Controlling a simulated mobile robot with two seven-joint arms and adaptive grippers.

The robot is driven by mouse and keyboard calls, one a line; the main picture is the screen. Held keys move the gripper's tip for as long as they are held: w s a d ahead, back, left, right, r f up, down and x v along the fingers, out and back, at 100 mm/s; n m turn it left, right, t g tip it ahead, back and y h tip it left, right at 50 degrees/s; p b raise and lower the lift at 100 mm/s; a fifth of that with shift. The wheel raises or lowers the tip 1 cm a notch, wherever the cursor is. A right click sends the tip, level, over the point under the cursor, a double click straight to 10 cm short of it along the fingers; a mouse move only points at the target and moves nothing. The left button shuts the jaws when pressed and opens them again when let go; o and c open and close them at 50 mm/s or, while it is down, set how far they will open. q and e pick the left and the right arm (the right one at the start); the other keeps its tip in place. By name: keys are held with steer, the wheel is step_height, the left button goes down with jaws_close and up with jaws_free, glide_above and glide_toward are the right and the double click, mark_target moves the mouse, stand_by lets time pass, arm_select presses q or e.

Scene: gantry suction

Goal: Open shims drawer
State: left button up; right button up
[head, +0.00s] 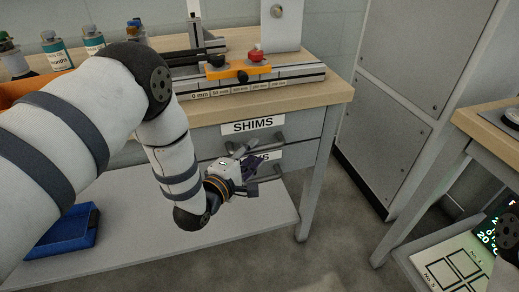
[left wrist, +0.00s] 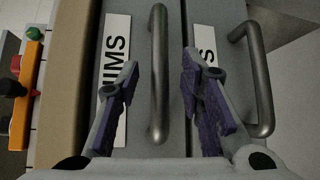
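The shims drawer (head: 228,139) is the upper drawer under the workbench top, with a white SHIMS label (head: 253,126). It looks shut. Its grey bar handle (left wrist: 158,75) runs between my left gripper's fingers in the left wrist view, with a gap on each side. My left gripper (head: 262,172) is open, with purple finger pads, in front of the drawer fronts. In the head view it partly hides the lower drawer and its label. Whether the fingertips reach past the bar is hard to tell. My right gripper is not in view.
A lower drawer has a similar handle (left wrist: 255,80), close beside the right finger in the left wrist view. The workbench top (head: 325,92) holds a ruled fixture (head: 270,78). A blue bin (head: 68,233) sits on the lower shelf (head: 165,243). A grey cabinet (head: 405,85) stands right.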

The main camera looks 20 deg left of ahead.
arm_select(q)
steer(key=shift+x, duration=1.45)
jaws_close()
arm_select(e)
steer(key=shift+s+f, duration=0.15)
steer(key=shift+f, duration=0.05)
